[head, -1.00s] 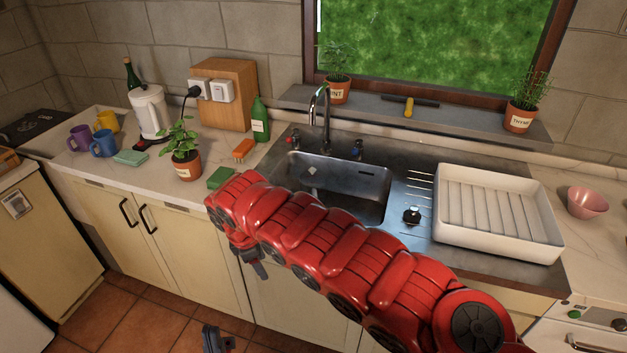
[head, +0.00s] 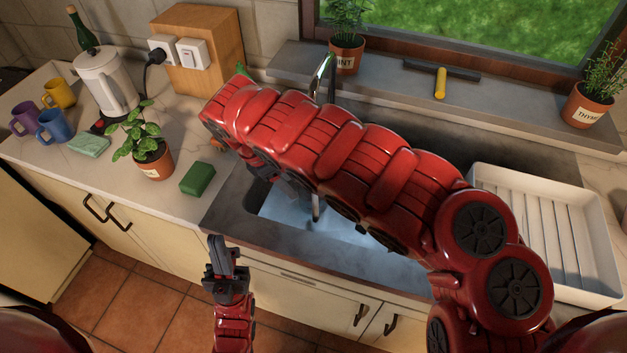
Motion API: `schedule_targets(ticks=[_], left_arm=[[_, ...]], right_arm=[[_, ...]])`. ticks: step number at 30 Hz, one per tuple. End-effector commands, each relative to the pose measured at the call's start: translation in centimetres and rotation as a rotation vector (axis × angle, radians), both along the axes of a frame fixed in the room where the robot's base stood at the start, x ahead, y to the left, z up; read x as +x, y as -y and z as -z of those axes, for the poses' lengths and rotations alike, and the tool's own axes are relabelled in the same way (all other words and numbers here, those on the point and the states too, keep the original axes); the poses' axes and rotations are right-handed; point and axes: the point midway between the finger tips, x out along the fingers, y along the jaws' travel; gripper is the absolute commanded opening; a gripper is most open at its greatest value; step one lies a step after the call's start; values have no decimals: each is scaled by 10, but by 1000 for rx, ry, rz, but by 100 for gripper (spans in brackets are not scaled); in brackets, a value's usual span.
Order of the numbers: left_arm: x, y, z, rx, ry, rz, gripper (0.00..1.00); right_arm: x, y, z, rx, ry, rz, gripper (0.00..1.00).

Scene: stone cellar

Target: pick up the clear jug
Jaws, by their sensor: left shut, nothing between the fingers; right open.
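I cannot make out a clear jug in the head view. The sink (head: 345,228) is bright and bluish inside, and my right arm hides much of it. My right gripper (head: 302,190) is partly hidden under its own red arm, over the left part of the sink. It is open, and I see nothing held in it. My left gripper (head: 220,252) is shut and empty, low in front of the cabinets and left of the sink's front edge.
A green sponge (head: 198,179) and a potted plant (head: 152,160) stand left of the sink. The white kettle (head: 104,82) and several mugs are further left. A white dish rack (head: 487,178) is at right. The tap (head: 322,72) rises behind my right arm.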

Motion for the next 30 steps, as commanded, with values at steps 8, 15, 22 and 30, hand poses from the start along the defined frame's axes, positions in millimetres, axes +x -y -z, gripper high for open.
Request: schedule_targets(ticks=[8,15,22,30], left_arm=[[0,0,-1,0,0,0,0],[0,0,13,0,0,0,0],[0,0,5,0,0,0,0],[0,0,-9,0,0,0,0]], right_arm=[[2,16,41,-3,-5,0,57],[6,35,92,-1,-8,1,57],[11,43,108,0,-3,-1,57],[11,53,128,0,-8,3,57]])
